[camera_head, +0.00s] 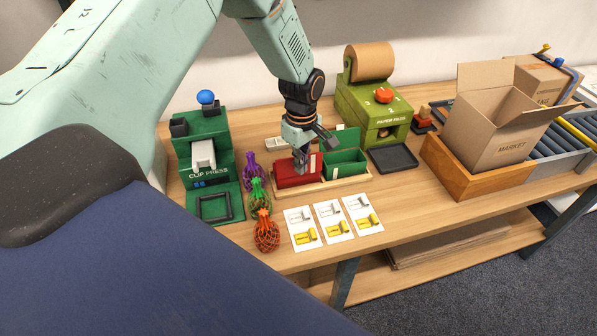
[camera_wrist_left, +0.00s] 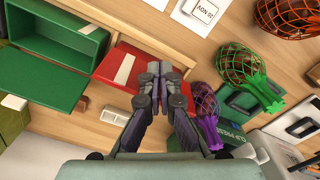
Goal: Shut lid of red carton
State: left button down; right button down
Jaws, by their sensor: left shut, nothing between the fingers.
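The red carton (camera_head: 288,174) sits in a shallow wooden tray (camera_head: 330,189) near the middle of the table. Its red top appears to lie flat over it, with a pale strip on it. It also shows in the left wrist view (camera_wrist_left: 112,67), partly hidden behind the fingers. My left gripper (camera_head: 302,168) is shut and empty, pointing down at the carton's top; whether it touches cannot be told. The fingers also show in the left wrist view (camera_wrist_left: 156,75). My right gripper is not in view.
A green carton (camera_head: 346,170) stands open beside the red one, its lid raised. Purple, green and orange net bags (camera_head: 266,232) stand to the left, near the clip press (camera_head: 205,150). Cards (camera_head: 333,222) lie in front; a paper machine (camera_head: 372,110) stands behind.

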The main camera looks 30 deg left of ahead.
pick_arm(q)
notch_tip(320, 180, up, 7)
jog(key=p, duration=0.7)
jog(key=shift+w+a, duration=0.4)
dwell(1.1)
